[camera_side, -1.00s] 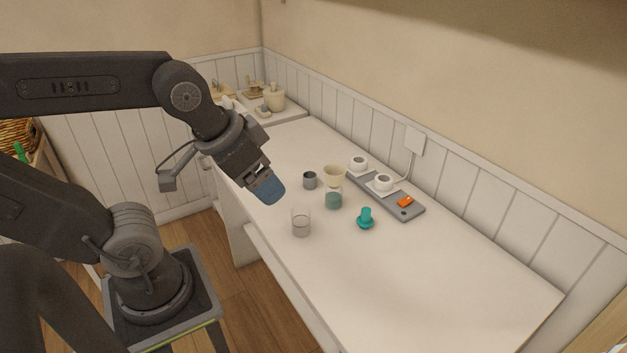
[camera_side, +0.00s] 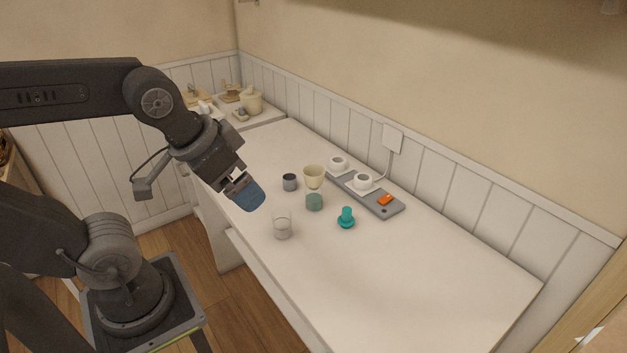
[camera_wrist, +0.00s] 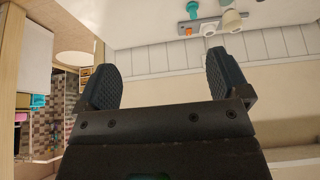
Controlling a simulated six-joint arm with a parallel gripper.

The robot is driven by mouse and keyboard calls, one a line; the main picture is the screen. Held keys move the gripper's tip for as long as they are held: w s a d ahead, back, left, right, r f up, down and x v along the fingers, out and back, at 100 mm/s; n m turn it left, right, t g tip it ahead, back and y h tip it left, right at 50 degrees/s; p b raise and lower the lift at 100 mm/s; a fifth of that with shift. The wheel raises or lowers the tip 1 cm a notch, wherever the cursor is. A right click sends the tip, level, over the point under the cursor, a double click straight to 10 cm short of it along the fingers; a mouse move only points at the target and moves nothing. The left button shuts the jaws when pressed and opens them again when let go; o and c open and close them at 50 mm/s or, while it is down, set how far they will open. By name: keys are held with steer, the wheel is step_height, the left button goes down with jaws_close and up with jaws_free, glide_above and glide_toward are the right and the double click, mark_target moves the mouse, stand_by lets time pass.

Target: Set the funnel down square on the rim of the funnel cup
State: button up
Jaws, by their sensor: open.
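A teal piece (camera_side: 346,218) stands on the white counter with its narrow part up and a flared round base down; it looks like the funnel. A green cup (camera_side: 314,202) is left of it and a cream, flared cup (camera_side: 313,177) just behind that. I cannot tell which is the funnel cup, nor whether the cream one touches the green one. My gripper (camera_side: 247,193) hangs above the counter's near edge, left of these things, with blue fingers. In the wrist view its two fingers (camera_wrist: 162,78) are wide apart with nothing between them. The teal piece (camera_wrist: 200,16) shows there at the top.
A clear glass (camera_side: 282,228) stands near my gripper, and a grey cup (camera_side: 289,183) farther back. The counter's right part is clear.

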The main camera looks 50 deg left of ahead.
steer(key=n+g+y, duration=0.2)
steer(key=n+y, duration=0.1)
steer(key=n, duration=0.6)
glide_above(314, 179)
steer(key=s+d, duration=0.2)
step_height(314, 179, down, 13)
steer(key=shift+g, duration=0.3)
steer(key=x, duration=0.7)
steer(key=shift+a+f, duration=0.2)
steer(key=shift+a, duration=0.15)
steer(key=shift+x, duration=3.1)
steer(key=c, duration=0.9)
